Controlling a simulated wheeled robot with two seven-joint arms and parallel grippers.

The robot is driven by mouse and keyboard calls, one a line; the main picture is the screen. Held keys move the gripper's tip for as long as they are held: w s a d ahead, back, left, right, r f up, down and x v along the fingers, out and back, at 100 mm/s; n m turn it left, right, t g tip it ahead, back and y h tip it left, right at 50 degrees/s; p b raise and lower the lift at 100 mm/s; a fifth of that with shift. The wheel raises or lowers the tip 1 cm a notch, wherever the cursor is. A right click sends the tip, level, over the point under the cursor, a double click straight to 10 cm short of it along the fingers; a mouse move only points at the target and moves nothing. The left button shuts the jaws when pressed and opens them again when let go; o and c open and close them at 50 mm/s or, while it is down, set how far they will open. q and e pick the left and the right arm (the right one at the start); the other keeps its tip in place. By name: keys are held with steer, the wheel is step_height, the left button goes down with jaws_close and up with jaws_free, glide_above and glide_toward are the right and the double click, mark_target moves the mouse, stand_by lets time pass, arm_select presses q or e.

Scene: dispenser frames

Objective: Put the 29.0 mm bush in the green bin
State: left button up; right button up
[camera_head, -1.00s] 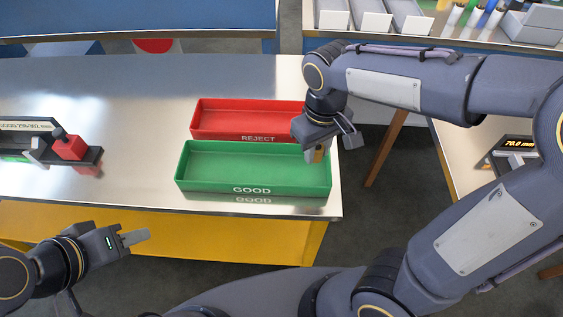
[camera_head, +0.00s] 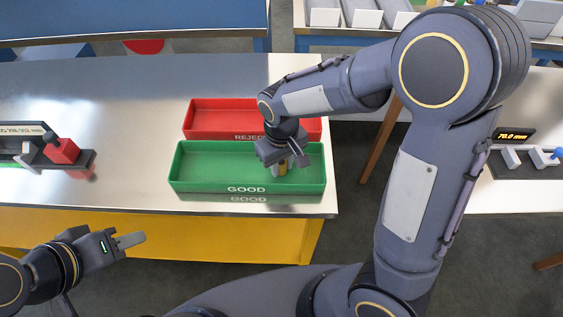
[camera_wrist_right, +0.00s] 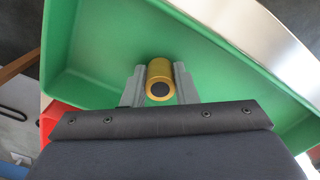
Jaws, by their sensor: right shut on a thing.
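The green bin (camera_head: 200,178), marked GOOD, stands on the metal table near its front right edge. My right gripper (camera_head: 284,167) is over the right half of the green bin, pointing down. It is shut on the brass-coloured bush (camera_head: 283,169). In the right wrist view the bush (camera_wrist_right: 158,72) sits between the two grey fingers, its dark bore showing, with the green bin (camera_wrist_right: 85,85) behind it. I cannot tell the exact height above the bin floor. My left gripper (camera_head: 130,241) is empty in front of the table; its finger gap is not clear.
The red REJECT bin (camera_head: 215,115) stands right behind the green bin. A gauge with a red block (camera_head: 62,150) is at the left of the table. Another gauge with a 70.0 mm display (camera_head: 514,135) is on the right table. The table between left gauge and bins is clear.

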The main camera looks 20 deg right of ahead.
steer(key=shift+f, duration=0.1)
steer(key=shift+f, duration=0.15)
steer(key=o, duration=1)
steer(key=shift+o, duration=0.2)
step_height(320, 180, up, 13)
steer(key=s+d+m+t+y, duration=0.2)
steer(key=s+d, duration=0.2)
steer(key=s, duration=0.4)
steer(key=s+d+m+t+y, duration=0.1)
steer(key=s+d+m+t, duration=0.2)
steer(key=s+d, duration=0.2)
steer(key=shift+s+t+y+p, duration=0.3)
steer(key=shift+s+y+p, duration=0.15)
steer(key=shift+s, duration=1.1)
